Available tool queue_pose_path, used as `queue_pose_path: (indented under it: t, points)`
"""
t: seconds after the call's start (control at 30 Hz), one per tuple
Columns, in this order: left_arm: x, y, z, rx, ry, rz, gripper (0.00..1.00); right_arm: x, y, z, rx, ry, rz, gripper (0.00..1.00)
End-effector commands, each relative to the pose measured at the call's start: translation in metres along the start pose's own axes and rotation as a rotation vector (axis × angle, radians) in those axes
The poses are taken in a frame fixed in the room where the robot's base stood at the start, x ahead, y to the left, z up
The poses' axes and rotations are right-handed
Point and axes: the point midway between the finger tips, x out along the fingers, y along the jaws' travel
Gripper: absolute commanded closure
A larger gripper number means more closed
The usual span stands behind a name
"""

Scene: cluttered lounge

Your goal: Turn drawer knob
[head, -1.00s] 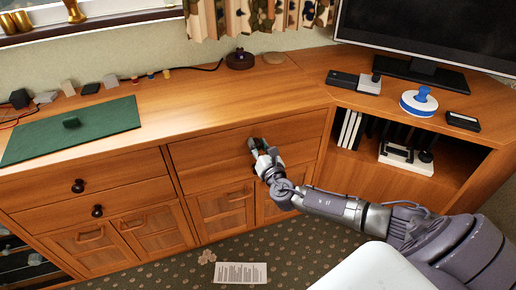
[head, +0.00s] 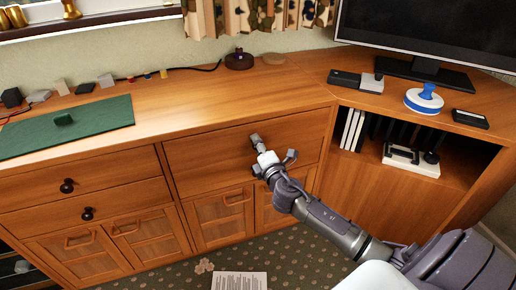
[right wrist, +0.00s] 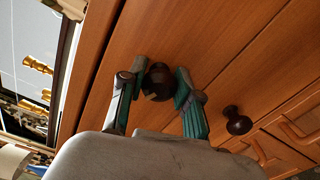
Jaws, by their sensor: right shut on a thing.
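A dark round knob (right wrist: 158,82) on a wooden drawer front sits between the fingers of my right gripper (right wrist: 160,70) in the right wrist view. The fingers are shut on it from both sides. In the head view, my right gripper (head: 270,149) is against the wide middle drawer front (head: 200,163) of the cabinet. The knob is hidden behind the gripper there. The drawer front looks flush with the cabinet. My left gripper is not in view.
Two dark knobs (head: 67,186) are on the drawers at left. Doors with wooden handles (head: 237,198) lie below. A green board (head: 90,130) and small blocks are on the top. An open shelf (head: 460,165) and a monitor (head: 440,35) are at right.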

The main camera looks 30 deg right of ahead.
Motion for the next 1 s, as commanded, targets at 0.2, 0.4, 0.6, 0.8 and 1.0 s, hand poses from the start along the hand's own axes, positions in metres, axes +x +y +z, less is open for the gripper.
queue_pose_path:
  t: [0.2,0.4,0.6,0.8,1.0]
  points:
    - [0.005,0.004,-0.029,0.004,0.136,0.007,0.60,0.000,-0.003,0.000,0.209,-0.003,-0.003,1.00]
    - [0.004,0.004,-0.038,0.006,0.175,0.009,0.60,0.000,-0.003,0.000,0.390,-0.004,-0.004,1.00]
    - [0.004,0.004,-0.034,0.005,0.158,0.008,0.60,0.000,-0.003,0.000,0.543,-0.004,-0.004,1.00]
    - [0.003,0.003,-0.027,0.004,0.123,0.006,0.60,0.000,-0.003,0.000,0.651,-0.003,-0.004,1.00]
    - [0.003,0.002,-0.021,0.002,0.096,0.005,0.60,0.000,-0.003,0.000,0.711,-0.003,-0.003,1.00]
